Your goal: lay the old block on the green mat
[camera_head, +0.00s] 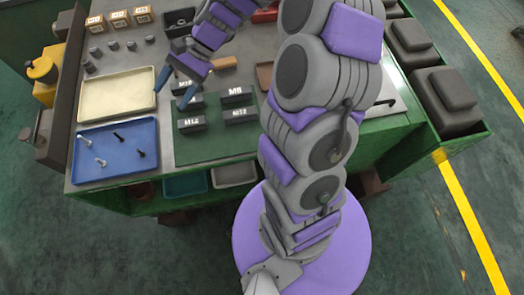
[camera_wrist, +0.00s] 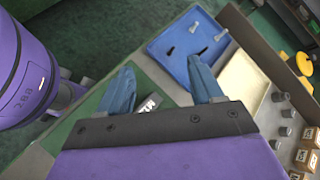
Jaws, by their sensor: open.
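The green mat (camera_head: 215,147) lies on the bench top, left of my arm in the head view. Several dark blocks with white labels rest on it, among them one marked M12 (camera_head: 191,124) and one marked M6 (camera_head: 236,91). I cannot tell which block is the old one. My gripper (camera_head: 173,88) is open and empty, its blue fingertips over the mat's left edge and the bench strip beside it. In the wrist view, a labelled block (camera_wrist: 149,103) shows between the fingers (camera_wrist: 161,64), partly hidden by the gripper's body.
A blue tray (camera_head: 113,176) with several bolts stands at the front left, with a cream tray (camera_head: 117,97) behind it. Wooden labelled boxes (camera_head: 118,19) and small grey cylinders stand at the back left. Dark stacked blocks (camera_head: 447,100) fill a green-edged trough at the right.

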